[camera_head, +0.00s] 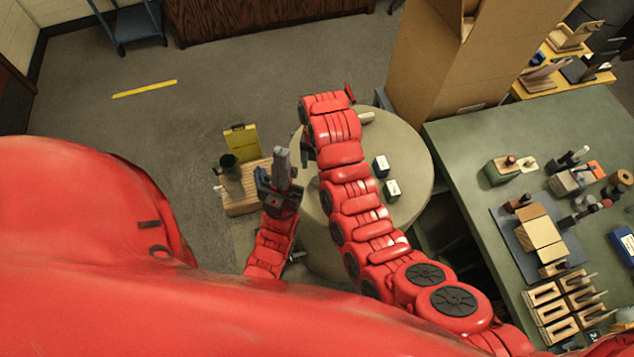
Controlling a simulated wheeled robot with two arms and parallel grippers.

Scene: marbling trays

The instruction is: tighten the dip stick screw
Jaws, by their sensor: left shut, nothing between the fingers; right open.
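My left gripper (282,158) is shut and empty, with its grey fingers pointing up, at the left edge of the round table (411,143). My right arm reaches over the round table and hides part of its top. My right gripper is mostly or wholly hidden by this arm; a dark piece beside the arm may be part of it. A tan rod-like piece (367,118) shows just right of the arm's far end; I cannot tell what it belongs to. I cannot make out a dip stick or its screw.
Two small white-and-black blocks (381,165) (392,189) sit on the round table's right side. A wooden crate (243,206) and a yellow case (241,142) are left of it. A green workbench (462,135) with wooden fixtures and a tall cardboard box (425,75) stand right.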

